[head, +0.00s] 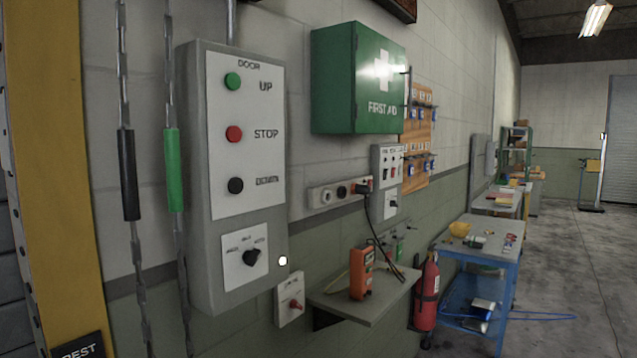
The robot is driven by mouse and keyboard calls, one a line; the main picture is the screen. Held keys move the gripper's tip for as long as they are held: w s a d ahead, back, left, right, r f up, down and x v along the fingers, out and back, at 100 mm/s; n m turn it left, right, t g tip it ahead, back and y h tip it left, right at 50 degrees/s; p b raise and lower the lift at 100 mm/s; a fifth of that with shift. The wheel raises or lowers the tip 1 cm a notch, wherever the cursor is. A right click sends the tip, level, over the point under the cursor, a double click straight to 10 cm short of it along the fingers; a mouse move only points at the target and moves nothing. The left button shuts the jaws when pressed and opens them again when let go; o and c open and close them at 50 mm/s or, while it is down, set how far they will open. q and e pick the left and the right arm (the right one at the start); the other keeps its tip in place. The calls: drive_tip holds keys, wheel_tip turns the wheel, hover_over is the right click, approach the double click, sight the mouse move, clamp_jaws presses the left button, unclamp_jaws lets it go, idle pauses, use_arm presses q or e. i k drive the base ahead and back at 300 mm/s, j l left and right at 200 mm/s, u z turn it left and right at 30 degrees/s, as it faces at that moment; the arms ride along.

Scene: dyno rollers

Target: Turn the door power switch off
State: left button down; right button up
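A grey door control box (199,170) hangs on the wall at the left, labelled DOOR. On its face are a green UP button (232,81), a red STOP button (234,134) and a black DOWN button (236,186). Below them is a black rotary knob (251,257) on a white plate, with labels too small to read. A small plate with a red switch knob (296,304) is on the wall below and right of the box. I cannot tell which is the power switch, or its setting. Neither gripper is in view.
Chains with a black sleeve (130,175) and a green sleeve (172,170) hang left of the box. A small shelf (345,312) carries an orange device (361,273). A green first aid cabinet (335,80), socket strip (327,197), fire extinguisher (426,295) and blue table (509,255) stand further right.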

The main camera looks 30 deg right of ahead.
sight(249, 257)
drive_tip(key=z, duration=0.5)
drive_tip(key=u, duration=1.25)
drive_tip(key=z, duration=1.3)
drive_tip(key=u, duration=0.3)
drive_tip(key=i+l+u, duration=0.1)
drive_tip(key=u, duration=0.3)
drive_tip(key=l+u, duration=0.55)
drive_tip(key=u, duration=0.25)
drive_tip(key=l+u, duration=0.25)
drive_tip(key=u, duration=0.15)
